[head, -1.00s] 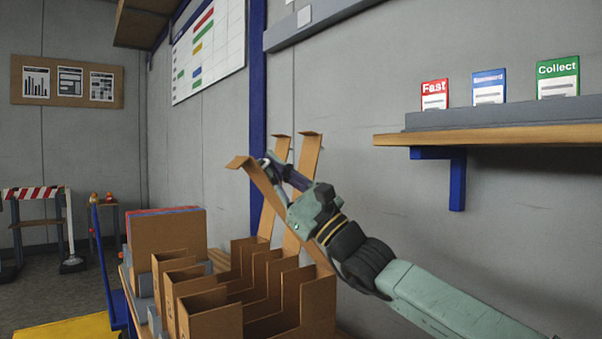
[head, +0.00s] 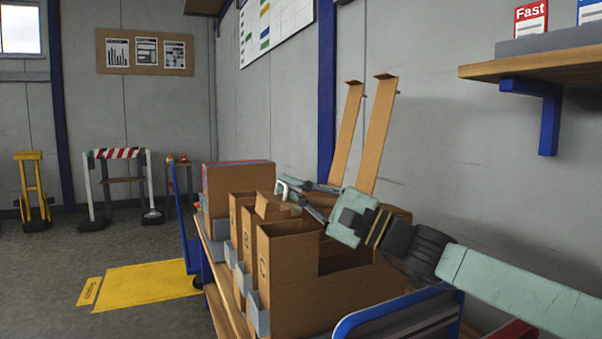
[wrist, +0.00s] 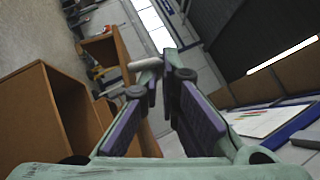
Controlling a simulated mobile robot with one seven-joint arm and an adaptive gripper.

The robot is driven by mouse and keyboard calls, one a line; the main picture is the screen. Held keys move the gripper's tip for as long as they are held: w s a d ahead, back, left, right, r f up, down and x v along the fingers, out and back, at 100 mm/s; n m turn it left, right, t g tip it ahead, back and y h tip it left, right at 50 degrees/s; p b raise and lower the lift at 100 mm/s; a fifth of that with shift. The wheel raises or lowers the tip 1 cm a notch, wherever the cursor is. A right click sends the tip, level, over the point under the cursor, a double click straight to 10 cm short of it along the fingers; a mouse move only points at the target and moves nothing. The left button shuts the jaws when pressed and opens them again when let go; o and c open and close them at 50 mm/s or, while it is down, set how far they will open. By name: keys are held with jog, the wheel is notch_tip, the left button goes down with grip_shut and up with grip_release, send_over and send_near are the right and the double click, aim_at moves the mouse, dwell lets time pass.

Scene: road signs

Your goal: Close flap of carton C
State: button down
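Carton C (head: 290,284), marked with a C, is the nearest of the brown cartons in a row on the trolley. Its top is partly open on the right. A bent brown panel end (head: 272,207) shows just left of my gripper (head: 290,190); it may be the tip of C's flap, the rest hidden. My gripper is low above the cartons. In the wrist view its fingertips (wrist: 161,77) lie close together beside a pale grey rod (wrist: 145,64); whether they grip it is unclear. A brown carton (wrist: 38,120) is left of the fingers.
Two long flaps (head: 346,132) (head: 378,132) of the other cartons stand upright behind my gripper. A carton with a red and blue edge (head: 238,190) stands behind left. A wall shelf (head: 530,64) is at upper right. Open floor and a yellow mat (head: 150,278) lie left.

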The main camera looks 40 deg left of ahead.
jog(key=shift+w+f, duration=0.1)
jog(key=shift+f, duration=0.55)
jog(key=c, duration=2)
grip_release()
jog(key=shift+w, duration=0.1)
jog(key=shift+c, duration=0.2)
